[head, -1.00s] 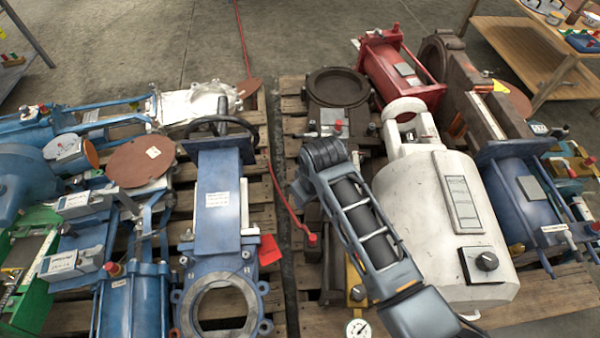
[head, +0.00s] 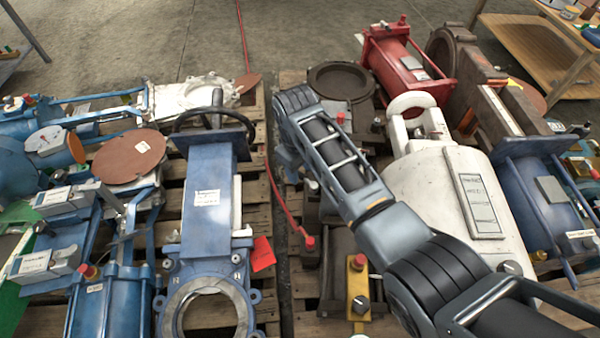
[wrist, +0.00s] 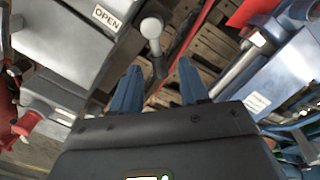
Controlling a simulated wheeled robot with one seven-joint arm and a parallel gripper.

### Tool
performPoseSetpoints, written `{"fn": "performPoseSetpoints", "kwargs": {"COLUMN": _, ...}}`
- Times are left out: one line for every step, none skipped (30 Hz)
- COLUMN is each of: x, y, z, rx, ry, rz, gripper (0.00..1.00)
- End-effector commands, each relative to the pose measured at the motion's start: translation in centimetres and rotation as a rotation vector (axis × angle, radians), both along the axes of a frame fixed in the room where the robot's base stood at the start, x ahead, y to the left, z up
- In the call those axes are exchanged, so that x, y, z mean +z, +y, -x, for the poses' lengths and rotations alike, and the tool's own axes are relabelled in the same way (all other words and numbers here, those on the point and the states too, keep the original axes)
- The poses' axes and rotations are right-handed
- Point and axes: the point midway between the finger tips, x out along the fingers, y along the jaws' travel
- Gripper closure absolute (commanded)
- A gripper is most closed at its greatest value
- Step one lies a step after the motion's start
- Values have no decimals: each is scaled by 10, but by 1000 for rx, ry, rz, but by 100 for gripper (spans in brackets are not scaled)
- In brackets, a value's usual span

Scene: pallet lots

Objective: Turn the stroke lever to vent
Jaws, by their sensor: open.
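In the wrist view a lever with a pale round knob (wrist: 152,28) stands out beside a grey housing (wrist: 65,45) with an OPEN label. No vent mark is readable. My gripper (wrist: 159,68) is open, its two blue fingers apart. I cannot pick out the lever there.
A blue gate valve (head: 206,200) with a red tag (head: 262,254) lies on the left pallet. A white cylinder (head: 447,190) and a red actuator (head: 405,62) crowd the right pallet. A red cord (head: 280,203) runs along the gap. Bare floor (head: 120,40) lies behind.

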Motion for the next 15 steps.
{"fn": "performPoseSetpoints", "kwargs": {"x": -6, "y": 0, "z": 0, "rx": 0, "ry": 1, "rz": 1, "gripper": 56}}
{"fn": "performPoseSetpoints", "kwargs": {"x": -7, "y": 0, "z": 0, "rx": 0, "ry": 1, "rz": 1, "gripper": 56}}
{"fn": "performPoseSetpoints", "kwargs": {"x": -8, "y": 0, "z": 0, "rx": 0, "ry": 1, "rz": 1, "gripper": 56}}
{"fn": "performPoseSetpoints", "kwargs": {"x": -9, "y": 0, "z": 0, "rx": 0, "ry": 1, "rz": 1, "gripper": 56}}
{"fn": "performPoseSetpoints", "kwargs": {"x": -9, "y": 0, "z": 0, "rx": 0, "ry": 0, "rz": 0, "gripper": 56}}
{"fn": "performPoseSetpoints", "kwargs": {"x": -9, "y": 0, "z": 0, "rx": 0, "ry": 0, "rz": 0, "gripper": 56}}
{"fn": "performPoseSetpoints", "kwargs": {"x": -9, "y": 0, "z": 0, "rx": 0, "ry": 0, "rz": 0, "gripper": 56}}
{"fn": "performPoseSetpoints", "kwargs": {"x": -9, "y": 0, "z": 0, "rx": 0, "ry": 0, "rz": 0, "gripper": 56}}
{"fn": "performPoseSetpoints", "kwargs": {"x": -9, "y": 0, "z": 0, "rx": 0, "ry": 0, "rz": 0, "gripper": 56}}
{"fn": "performPoseSetpoints", "kwargs": {"x": -9, "y": 0, "z": 0, "rx": 0, "ry": 0, "rz": 0, "gripper": 56}}
{"fn": "performPoseSetpoints", "kwargs": {"x": -9, "y": 0, "z": 0, "rx": 0, "ry": 0, "rz": 0, "gripper": 56}}
{"fn": "performPoseSetpoints", "kwargs": {"x": -9, "y": 0, "z": 0, "rx": 0, "ry": 0, "rz": 0, "gripper": 57}}
{"fn": "performPoseSetpoints", "kwargs": {"x": -9, "y": 0, "z": 0, "rx": 0, "ry": 0, "rz": 0, "gripper": 59}}
{"fn": "performPoseSetpoints", "kwargs": {"x": -9, "y": 0, "z": 0, "rx": 0, "ry": 0, "rz": 0, "gripper": 62}}
{"fn": "performPoseSetpoints", "kwargs": {"x": -9, "y": 0, "z": 0, "rx": 0, "ry": 0, "rz": 0, "gripper": 66}}
